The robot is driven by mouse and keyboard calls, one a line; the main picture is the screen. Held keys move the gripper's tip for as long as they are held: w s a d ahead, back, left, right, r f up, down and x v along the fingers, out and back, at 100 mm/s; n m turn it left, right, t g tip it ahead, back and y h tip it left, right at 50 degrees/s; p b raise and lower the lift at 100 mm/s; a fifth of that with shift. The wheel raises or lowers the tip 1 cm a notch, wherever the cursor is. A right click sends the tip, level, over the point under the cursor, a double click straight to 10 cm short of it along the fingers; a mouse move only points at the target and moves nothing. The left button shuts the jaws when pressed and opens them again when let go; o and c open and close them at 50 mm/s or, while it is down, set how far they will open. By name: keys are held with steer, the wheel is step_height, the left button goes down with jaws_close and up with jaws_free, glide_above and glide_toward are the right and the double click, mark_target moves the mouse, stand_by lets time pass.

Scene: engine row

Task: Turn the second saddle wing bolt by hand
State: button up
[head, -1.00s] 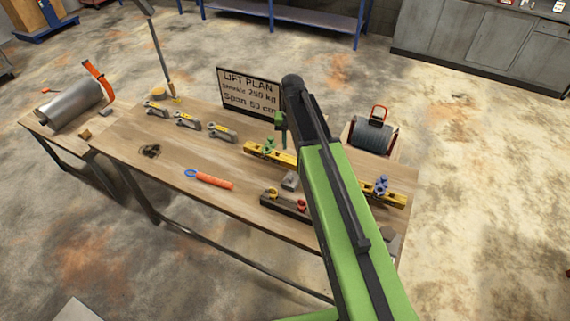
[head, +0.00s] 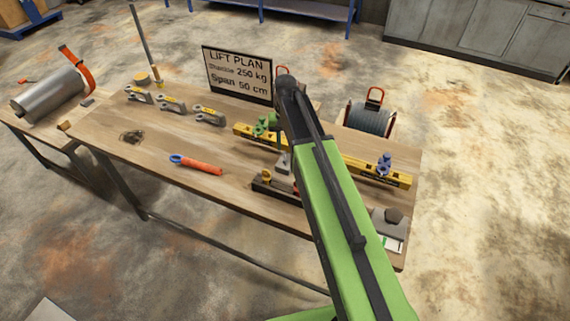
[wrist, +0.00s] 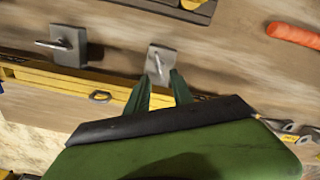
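A second grey block (wrist: 70,42) with a similar bolt stands to the left, apart from the gripper. A yellow beam (wrist: 65,83) runs beneath the fingers. In the head view the beam (head: 398,178) carries a green fitting (head: 260,127) and a blue fitting (head: 384,163). My arm hides its middle.
The lift plan board (head: 237,75) stands behind the beam. An orange-handled tool (head: 200,165), several grey shackles (head: 172,105) and a dark tray (head: 262,187) lie on the wooden table (head: 120,155). A cable drum (head: 370,118) stands behind at right. The table's front left is mostly clear.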

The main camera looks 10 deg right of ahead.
mark_target(285, 154)
step_height(285, 154, down, 6)
steer(key=b, duration=0.4)
steer(key=shift+r, duration=0.25)
jaws_close()
